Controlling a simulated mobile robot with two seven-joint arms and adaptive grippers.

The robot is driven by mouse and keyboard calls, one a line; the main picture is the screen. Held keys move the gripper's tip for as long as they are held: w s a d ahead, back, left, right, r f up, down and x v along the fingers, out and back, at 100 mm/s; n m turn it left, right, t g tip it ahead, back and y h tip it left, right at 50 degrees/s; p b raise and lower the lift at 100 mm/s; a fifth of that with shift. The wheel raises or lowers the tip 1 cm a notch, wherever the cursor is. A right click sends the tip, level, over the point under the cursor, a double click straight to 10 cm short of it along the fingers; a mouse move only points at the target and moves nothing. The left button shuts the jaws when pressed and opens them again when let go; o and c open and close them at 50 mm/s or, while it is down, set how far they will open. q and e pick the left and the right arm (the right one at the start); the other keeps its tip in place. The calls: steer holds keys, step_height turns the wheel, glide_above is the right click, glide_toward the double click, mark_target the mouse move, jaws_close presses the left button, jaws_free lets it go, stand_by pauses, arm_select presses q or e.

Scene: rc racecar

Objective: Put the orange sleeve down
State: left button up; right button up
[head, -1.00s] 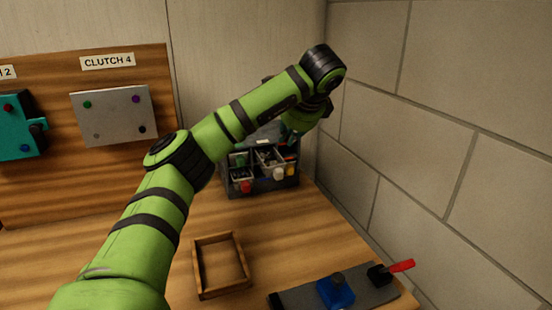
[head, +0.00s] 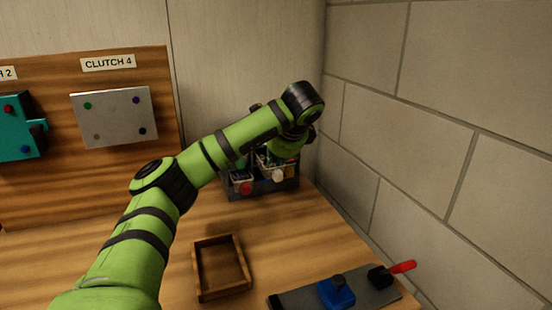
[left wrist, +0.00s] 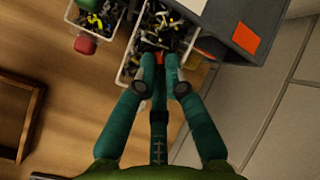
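In the head view my left arm reaches over the dark organizer (head: 262,190), and the gripper is largely hidden behind the wrist. My right gripper is in neither view.
An empty wooden tray (head: 222,290) sits on the table nearer me. A grey plate (head: 305,298) with a blue block (head: 336,292) and a red handle (head: 403,266) lies at front right, near the block wall.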

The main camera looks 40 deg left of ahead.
arm_select(q)
steer(key=shift+o, duration=0.7)
steer(key=shift+f, duration=0.1)
steer(key=shift+d+r, duration=0.2)
steer(key=shift+r, duration=0.25)
steer(key=p+v, duration=0.4)
steer(key=v, duration=0.7)
steer(key=shift+r, duration=0.2)
